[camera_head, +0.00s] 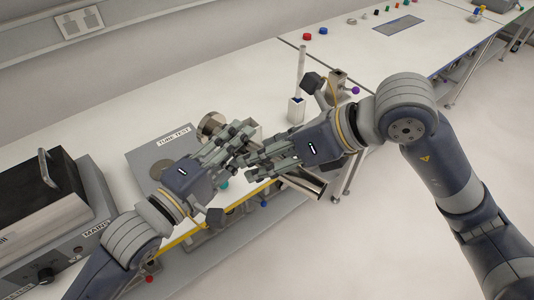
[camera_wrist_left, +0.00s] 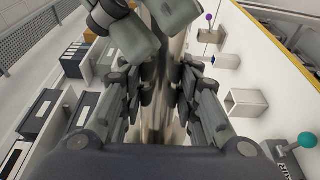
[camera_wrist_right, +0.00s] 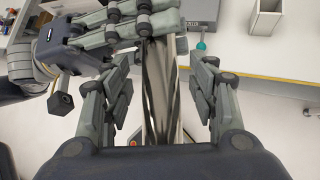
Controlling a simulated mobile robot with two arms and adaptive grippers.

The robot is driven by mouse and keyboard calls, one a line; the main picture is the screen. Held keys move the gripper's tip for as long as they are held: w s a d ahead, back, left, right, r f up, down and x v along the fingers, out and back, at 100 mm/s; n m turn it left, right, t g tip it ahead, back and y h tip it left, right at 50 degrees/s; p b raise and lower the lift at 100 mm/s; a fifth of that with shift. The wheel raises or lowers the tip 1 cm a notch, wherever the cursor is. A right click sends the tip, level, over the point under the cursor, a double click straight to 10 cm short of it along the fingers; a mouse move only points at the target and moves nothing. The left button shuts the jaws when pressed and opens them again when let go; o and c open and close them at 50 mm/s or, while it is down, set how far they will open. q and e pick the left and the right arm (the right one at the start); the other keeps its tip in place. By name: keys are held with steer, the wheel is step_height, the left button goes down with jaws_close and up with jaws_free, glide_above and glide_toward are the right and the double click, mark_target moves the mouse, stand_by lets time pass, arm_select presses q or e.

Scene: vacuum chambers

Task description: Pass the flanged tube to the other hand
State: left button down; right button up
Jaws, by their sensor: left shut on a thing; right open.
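The flanged tube (camera_head: 308,184) is a shiny metal cylinder held in the air above the front edge of the bench. A wide metal end (camera_head: 210,124) shows beyond the fingers, seemingly its flange. My left gripper (camera_head: 236,143) is shut on the tube; in the left wrist view the tube (camera_wrist_left: 160,105) runs between its fingers. My right gripper (camera_head: 257,157) is open close beside the left one. In the right wrist view the tube (camera_wrist_right: 160,95) lies between its spread fingers with a gap on both sides. The crossing fingers hide the tube's middle.
A grey box labelled TUBE TEST (camera_head: 150,160) stands behind my left gripper. A black and grey device (camera_head: 45,195) is at the left. The far bench is mostly clear.

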arm_select(q)
steer(key=shift+r, duration=0.15)
arm_select(e)
steer(key=shift+f, duration=0.1)
jaws_close()
arm_select(q)
steer(key=c, duration=1.1)
jaws_free()
arm_select(e)
steer(key=shift+a, duration=0.1)
arm_select(q)
steer(key=shift+f, duration=0.2)
